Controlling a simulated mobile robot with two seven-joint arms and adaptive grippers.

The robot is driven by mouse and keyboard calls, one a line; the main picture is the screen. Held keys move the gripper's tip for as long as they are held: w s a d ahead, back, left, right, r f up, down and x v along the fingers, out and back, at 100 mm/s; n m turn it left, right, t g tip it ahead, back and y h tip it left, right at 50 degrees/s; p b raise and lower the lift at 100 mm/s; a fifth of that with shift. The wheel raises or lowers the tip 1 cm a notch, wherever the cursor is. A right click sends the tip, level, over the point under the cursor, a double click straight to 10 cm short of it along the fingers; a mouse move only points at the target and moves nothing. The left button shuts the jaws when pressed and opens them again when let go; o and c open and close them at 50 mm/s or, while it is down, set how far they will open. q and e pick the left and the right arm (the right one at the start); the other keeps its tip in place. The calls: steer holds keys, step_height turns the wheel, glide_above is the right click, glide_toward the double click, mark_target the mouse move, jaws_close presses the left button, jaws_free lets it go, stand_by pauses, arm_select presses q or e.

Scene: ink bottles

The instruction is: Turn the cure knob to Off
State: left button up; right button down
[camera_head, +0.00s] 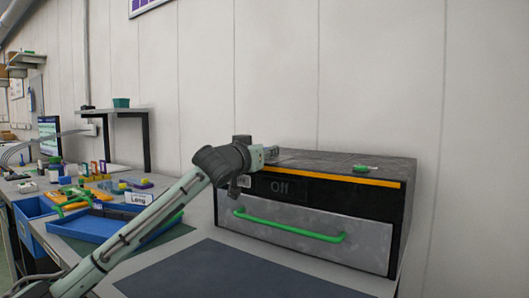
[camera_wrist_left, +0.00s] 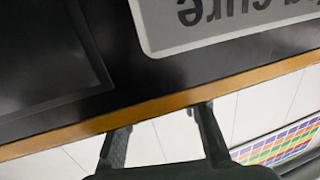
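The curing box (camera_head: 385,217) is a dark unit with an orange stripe and a grey drawer front, standing on the bench. My left gripper (camera_head: 238,188) is at the box's upper left front corner, left of the display. I cannot make out the cure knob; the gripper and wrist may hide it. In the left wrist view, the two fingers of the gripper (camera_wrist_left: 160,124) are apart with nothing seen between them. Beyond them are the orange stripe (camera_wrist_left: 165,106) and a pale label (camera_wrist_left: 215,22) with "cure" upside down. My right gripper is not in view.
A green handle (camera_head: 290,228) crosses the drawer front, and a small green item (camera_head: 367,169) is on the box top. A blue tray (camera_head: 88,229) and several coloured items are on the left. A dark mat (camera_head: 235,274) in front of the box is clear.

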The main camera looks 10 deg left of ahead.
arm_select(q)
steer(key=o, duration=0.4)
steer(key=s, duration=0.4)
steer(key=s+a, duration=0.1)
steer(key=s, duration=0.3)
steer(key=s+a, duration=0.1)
steer(key=s, duration=0.3)
